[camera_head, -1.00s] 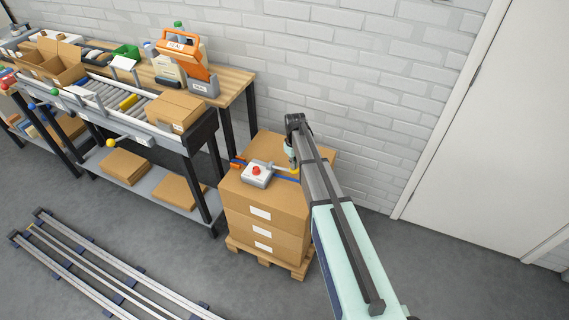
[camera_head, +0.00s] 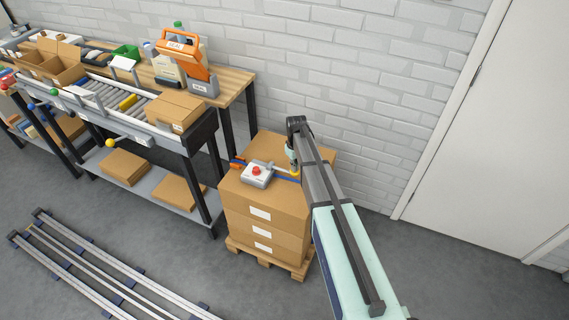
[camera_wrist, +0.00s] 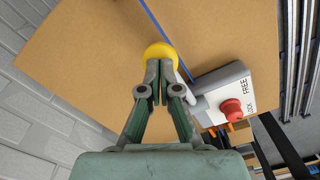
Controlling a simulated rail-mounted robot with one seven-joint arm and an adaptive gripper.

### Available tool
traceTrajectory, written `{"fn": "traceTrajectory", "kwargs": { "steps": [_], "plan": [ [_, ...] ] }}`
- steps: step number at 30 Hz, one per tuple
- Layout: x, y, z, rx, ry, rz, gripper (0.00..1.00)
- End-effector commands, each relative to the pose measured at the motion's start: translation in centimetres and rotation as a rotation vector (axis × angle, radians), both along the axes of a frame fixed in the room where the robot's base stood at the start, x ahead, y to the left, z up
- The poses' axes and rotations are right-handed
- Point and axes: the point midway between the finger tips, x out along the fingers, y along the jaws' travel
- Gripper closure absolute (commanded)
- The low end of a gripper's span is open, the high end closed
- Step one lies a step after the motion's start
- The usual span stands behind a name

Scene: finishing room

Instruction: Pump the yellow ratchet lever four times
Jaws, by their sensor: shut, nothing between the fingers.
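The ratchet is a grey box (camera_head: 258,174) with a red knob on top, on the upper carton of a stack. In the wrist view its box (camera_wrist: 218,88) bears the words FREE and LOCK. A lever arm runs from it to a yellow ball end (camera_wrist: 160,52), which also shows in the head view (camera_head: 295,173). My gripper (camera_wrist: 158,66) is shut and empty, its fingertips at the near edge of the yellow ball. I cannot tell whether they touch it. In the head view my arm hides most of my gripper.
The brown cartons (camera_head: 262,214) stand on a wooden pallet (camera_head: 262,257), with a blue strap (camera_wrist: 152,18) across the top. A white brick wall (camera_head: 365,130) is close behind. A roller conveyor (camera_head: 100,90) and a workbench (camera_head: 235,83) are to the left.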

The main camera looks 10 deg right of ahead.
Motion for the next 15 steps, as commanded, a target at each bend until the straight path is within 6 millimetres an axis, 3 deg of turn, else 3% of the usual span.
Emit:
{"fn": "traceTrajectory", "kwargs": {
  "steps": [15],
  "plan": [
    [0.4, 0.6, 2.4, 0.0, 0.001, 0.0, 1.0]
  ]
}}
